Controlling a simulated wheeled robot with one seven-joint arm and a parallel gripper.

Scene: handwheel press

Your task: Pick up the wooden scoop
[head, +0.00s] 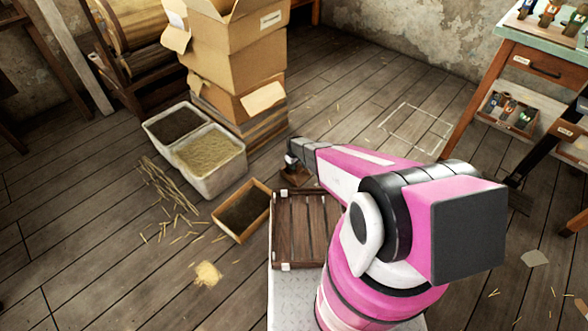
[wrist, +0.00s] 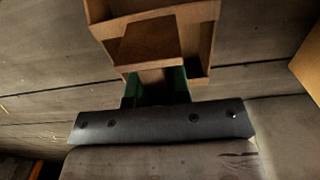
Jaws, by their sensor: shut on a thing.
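The wooden scoop (wrist: 150,42) fills the top middle of the wrist view, a brown open box shape with raised walls. My gripper (wrist: 155,85) is shut on its short block-like end, with a green pad on each side. In the head view a small brown part of the scoop (head: 296,177) shows just below my gripper (head: 291,163), beyond the slatted crate. My arm hides some of the floor there. I cannot tell whether the scoop touches the floor.
A slatted wooden crate (head: 276,230) and a small open box of dark material (head: 218,232) lie close by. White bins (head: 238,170) and stacked cardboard boxes (head: 235,70) stand behind. A workbench (head: 505,52) stands at right. Floor between the boxes and bench is mostly clear.

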